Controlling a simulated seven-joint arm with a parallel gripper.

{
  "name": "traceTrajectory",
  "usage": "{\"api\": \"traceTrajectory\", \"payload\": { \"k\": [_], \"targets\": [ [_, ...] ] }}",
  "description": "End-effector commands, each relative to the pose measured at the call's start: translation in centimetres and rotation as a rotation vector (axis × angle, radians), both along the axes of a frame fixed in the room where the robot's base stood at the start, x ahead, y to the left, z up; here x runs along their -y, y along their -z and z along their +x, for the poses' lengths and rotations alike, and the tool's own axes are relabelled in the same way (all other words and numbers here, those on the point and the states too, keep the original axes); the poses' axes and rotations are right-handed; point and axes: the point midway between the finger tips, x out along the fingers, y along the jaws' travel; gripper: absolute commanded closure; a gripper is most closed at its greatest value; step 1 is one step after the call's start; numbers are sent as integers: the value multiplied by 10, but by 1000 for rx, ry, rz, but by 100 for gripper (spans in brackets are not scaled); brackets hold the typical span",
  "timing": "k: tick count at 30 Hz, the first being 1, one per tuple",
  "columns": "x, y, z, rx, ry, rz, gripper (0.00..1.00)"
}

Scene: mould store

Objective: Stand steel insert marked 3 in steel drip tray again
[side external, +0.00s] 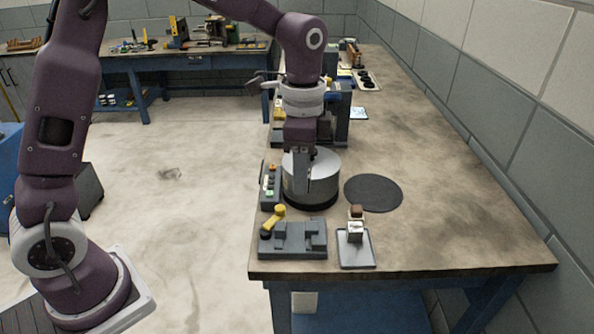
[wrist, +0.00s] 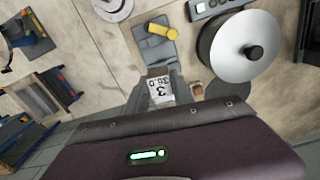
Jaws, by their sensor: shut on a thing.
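The steel insert marked 3 (wrist: 159,91) is between the fingers of my gripper (wrist: 160,86); its marked face is turned to the wrist camera. In the side view my gripper (side external: 300,198) points down in front of the steel cylinder. There the insert cannot be picked out against the fingers and cylinder. The steel drip tray (side external: 348,263) lies near the table's front edge, to the right of and nearer than my gripper. A small pale block with a brown top (side external: 355,228) stands on it. In the wrist view I cannot make out the tray.
The knobbed steel cylinder (side external: 325,173) stands close by my gripper. A grey fixture with a yellow handle (side external: 292,243) lies left of the tray. A button box (side external: 269,187) stands left of the cylinder. A round black mat (side external: 373,193) lies right. The table's right side is clear.

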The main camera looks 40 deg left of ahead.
Motion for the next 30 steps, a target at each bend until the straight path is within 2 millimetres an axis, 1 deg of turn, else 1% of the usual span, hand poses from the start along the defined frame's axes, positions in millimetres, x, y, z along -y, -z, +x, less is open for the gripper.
{"api": "traceTrajectory", "payload": {
  "k": [2,5,6,8,9,12,15,19,30],
  "targets": [
    [12,8,9,-2,156,0,100],
    [34,23,22,-3,450,1,100],
    [44,30,27,-3,577,1,100],
    [59,41,34,-3,773,1,100],
    [70,49,38,-3,904,0,100],
    [92,66,46,-3,1188,1,100],
    [107,77,49,-2,1372,-1,100],
    [114,85,50,-2,1461,-1,100],
    [113,123,51,-2,1462,-1,100]
  ]
}}
